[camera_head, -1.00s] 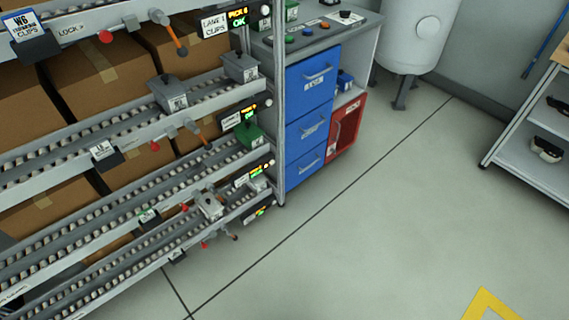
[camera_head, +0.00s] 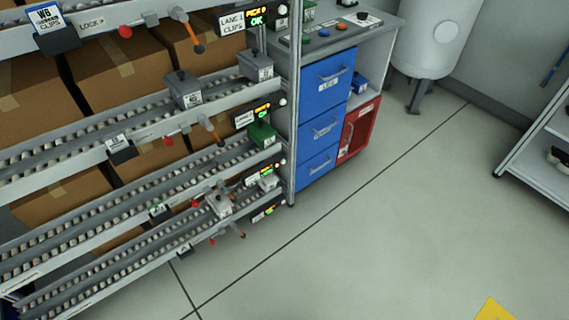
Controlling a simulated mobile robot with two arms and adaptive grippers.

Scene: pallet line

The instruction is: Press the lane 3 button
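The flow rack (camera_head: 150,140) fills the left side of the head view, with sloped roller lanes one above another. Each lane's right end carries a small dark display with a round pale button beside it. The top display (camera_head: 255,18) reads lane 1, clips, with its button (camera_head: 282,11) at its right. Below it is a second display (camera_head: 252,113) with its button (camera_head: 283,102). The third display down (camera_head: 262,172) has a pale button (camera_head: 283,162) at its right; its lane label is too small to read. A fourth display (camera_head: 264,213) is lowest. Neither gripper shows.
Grey bins (camera_head: 183,88) and a green bin (camera_head: 262,135) sit on the lanes. A blue drawer cabinet (camera_head: 322,130) and red bin (camera_head: 358,132) stand right of the rack. A white tank (camera_head: 432,35) is behind. A shelf (camera_head: 540,165) stands far right.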

